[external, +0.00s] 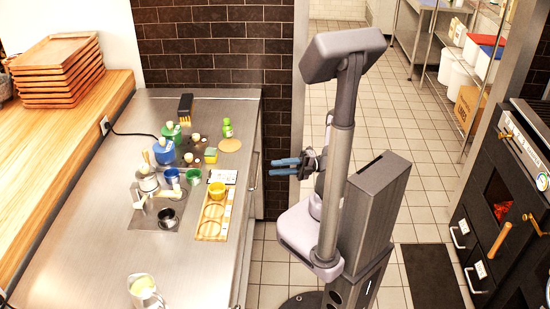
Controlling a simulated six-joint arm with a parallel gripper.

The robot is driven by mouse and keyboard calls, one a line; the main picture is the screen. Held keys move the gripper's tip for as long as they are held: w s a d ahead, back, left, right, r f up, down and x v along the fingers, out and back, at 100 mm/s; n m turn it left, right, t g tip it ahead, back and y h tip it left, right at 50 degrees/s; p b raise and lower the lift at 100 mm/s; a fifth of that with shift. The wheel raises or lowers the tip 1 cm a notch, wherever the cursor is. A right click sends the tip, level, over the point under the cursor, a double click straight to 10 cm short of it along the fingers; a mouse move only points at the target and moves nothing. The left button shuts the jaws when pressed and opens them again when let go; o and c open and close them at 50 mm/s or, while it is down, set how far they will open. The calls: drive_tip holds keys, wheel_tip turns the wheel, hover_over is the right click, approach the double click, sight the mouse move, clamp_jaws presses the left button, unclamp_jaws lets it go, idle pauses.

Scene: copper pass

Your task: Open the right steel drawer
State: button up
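My gripper (274,167) has two blue fingers pointing left toward the steel counter (105,190). A gap shows between the fingers, with nothing in it; they are open. The fingertips are in the air, a little right of the counter's front side, apart from it. That front side (257,150) is seen at a very steep angle, with a slim handle (254,178) on it. The drawer fronts there are mostly hidden, and I cannot tell which is the right steel drawer or whether any is open.
The counter top holds a wooden tray (229,222) with a yellow cup (217,190), several small pots and bottles, and a glass jug (145,290). A black oven unit (490,225) stands far right.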

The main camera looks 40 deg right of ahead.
drive_tip(key=p+x, duration=0.1)
drive_tip(key=x, duration=0.6)
drive_tip(key=shift+p, duration=0.3)
drive_tip(key=shift+d, duration=0.1)
clamp_jaws()
